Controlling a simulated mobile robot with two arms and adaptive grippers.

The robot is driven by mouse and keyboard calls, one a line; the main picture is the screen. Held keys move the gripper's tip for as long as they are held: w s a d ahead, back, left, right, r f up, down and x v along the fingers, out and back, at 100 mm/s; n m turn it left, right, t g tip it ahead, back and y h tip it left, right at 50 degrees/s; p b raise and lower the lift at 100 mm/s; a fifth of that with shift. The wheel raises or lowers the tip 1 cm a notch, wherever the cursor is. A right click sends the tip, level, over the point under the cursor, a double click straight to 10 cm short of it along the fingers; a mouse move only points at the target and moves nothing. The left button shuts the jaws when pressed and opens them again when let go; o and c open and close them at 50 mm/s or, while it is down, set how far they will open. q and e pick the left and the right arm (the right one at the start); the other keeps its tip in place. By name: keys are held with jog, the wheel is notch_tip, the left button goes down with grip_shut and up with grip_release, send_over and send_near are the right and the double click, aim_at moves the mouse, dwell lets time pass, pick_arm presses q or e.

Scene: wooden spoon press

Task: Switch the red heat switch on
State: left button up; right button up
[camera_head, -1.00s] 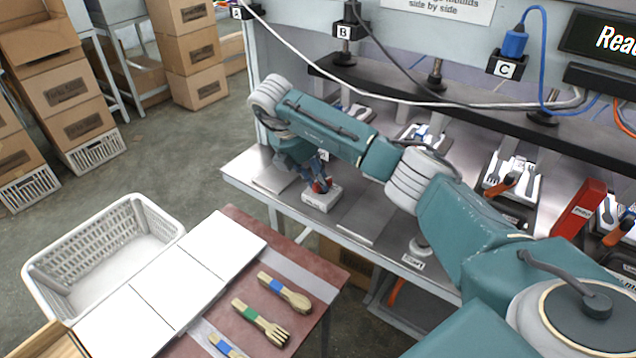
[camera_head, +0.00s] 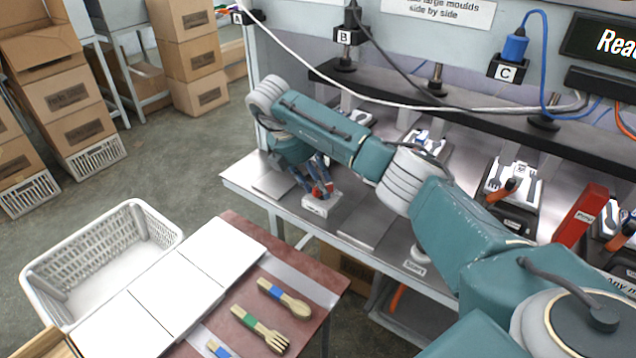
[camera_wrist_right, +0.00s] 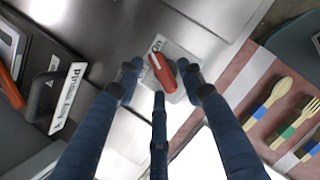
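The red heat switch (camera_head: 321,190) sits on a small white box (camera_head: 318,207) near the front edge of the metal bench. In the right wrist view the red switch (camera_wrist_right: 170,78) lies between the fingertips, long and tilted, with partly hidden lettering beside it. My right gripper (camera_head: 310,178) is at the box with its blue fingers pointing down. In the wrist view the right gripper (camera_wrist_right: 160,80) has its fingers spread, with one on each side of the switch and a third close below it. I cannot tell whether any finger touches it. My left gripper is not in view.
A red table (camera_head: 325,296) with wooden cutlery and white boards stands at the front, beside a white basket (camera_head: 150,232). The press bench (camera_head: 368,222) carries several moulds (camera_head: 512,180) at the right. Cables (camera_head: 400,100) hang above my right arm.

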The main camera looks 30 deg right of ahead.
jog(key=shift+r, duration=0.2)
jog(key=v, duration=1.1)
jog(key=shift+a+r, duration=0.2)
jog(key=shift+r, duration=0.05)
